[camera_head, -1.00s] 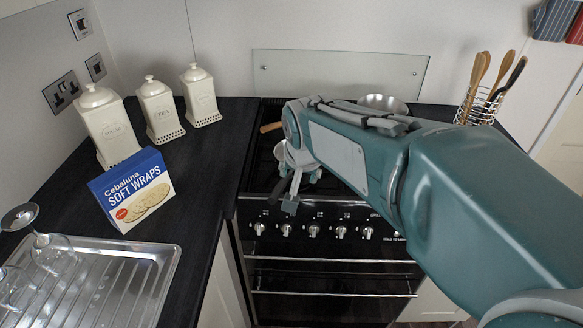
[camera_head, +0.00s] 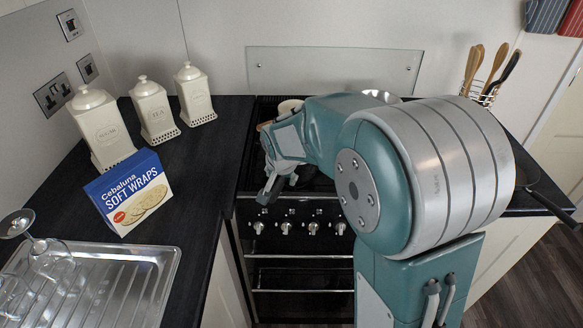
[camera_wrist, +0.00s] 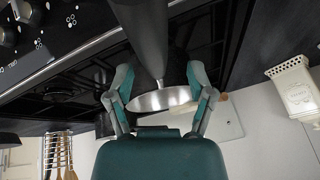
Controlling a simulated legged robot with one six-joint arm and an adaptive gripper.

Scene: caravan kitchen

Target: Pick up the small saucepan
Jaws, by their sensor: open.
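A shiny metal pan (camera_wrist: 160,99) with a thick dark grey handle (camera_wrist: 146,35) shows in the wrist view. I take it for the small saucepan. Its handle runs between the two fingers of my open gripper (camera_wrist: 160,73), with gaps visible on both sides. In the head view my gripper (camera_head: 272,187) is low over the front left of the black cooker (camera_head: 300,215). My arm hides most of the hob there, and I cannot make out the handle in that view. A silver pan rim (camera_head: 381,96) shows behind my arm at the back of the hob.
A pale round vessel (camera_head: 290,106) sits at the back left of the hob. Cream canisters (camera_head: 101,130) and a soft wraps box (camera_head: 130,194) stand on the left worktop. A utensil rack (camera_head: 488,92) and a dark pan handle (camera_head: 548,200) are at right.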

